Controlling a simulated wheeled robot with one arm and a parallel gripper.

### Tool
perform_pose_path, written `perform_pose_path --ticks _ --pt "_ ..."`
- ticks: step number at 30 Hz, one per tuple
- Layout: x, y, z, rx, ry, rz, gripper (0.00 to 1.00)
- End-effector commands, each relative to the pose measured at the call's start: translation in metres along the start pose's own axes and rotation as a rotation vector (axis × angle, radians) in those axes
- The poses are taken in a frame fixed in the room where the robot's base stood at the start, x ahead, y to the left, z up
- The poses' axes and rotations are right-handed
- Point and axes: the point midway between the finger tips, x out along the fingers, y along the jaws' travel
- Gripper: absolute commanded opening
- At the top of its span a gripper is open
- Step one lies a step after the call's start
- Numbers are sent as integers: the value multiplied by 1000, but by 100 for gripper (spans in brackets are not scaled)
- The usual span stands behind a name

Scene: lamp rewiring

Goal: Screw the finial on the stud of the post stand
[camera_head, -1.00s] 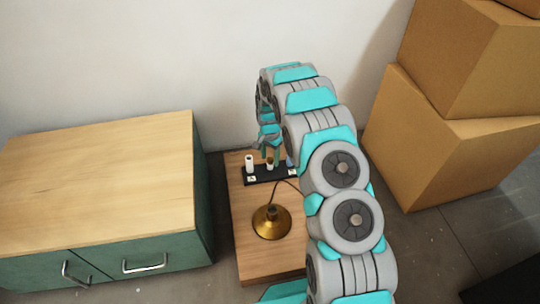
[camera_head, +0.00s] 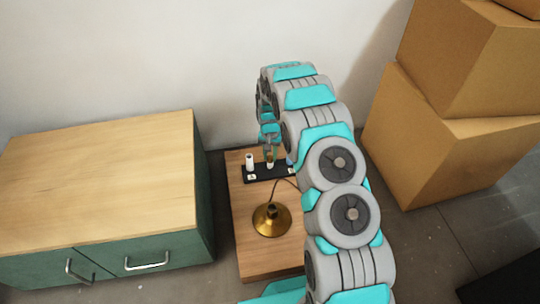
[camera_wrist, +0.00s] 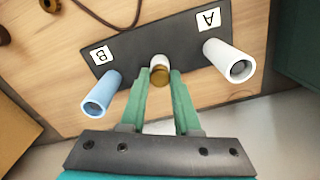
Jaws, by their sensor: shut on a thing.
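The post stand (camera_wrist: 120,43) is a black bar with a white tube (camera_wrist: 228,60) by label A, a light blue tube (camera_wrist: 102,92) by label B, and a short pale middle post (camera_wrist: 158,60). The stand also shows in the head view (camera_head: 260,177). The brass finial (camera_wrist: 160,76) is between the green fingertips, in line with the middle post's top. My gripper (camera_wrist: 160,78) is shut on it; it also shows in the head view (camera_head: 270,154). The stud is hidden, and I cannot tell whether the finial touches it.
The stand is on a wooden table (camera_head: 245,235) with a brass lamp base (camera_head: 271,220) and its dark cord in front. A green cabinet (camera_head: 100,160) stands at left. Cardboard boxes (camera_head: 440,140) are stacked at right. A white wall is close behind.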

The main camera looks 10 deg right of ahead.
Motion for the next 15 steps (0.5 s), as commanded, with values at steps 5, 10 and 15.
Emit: perform_pose_path --ticks 5,10,15 --pt "0 0 0 0 1 0 4" --pt "0 0 0 1 1 -1 0" --pt "0 0 0 29 1 -1 0"
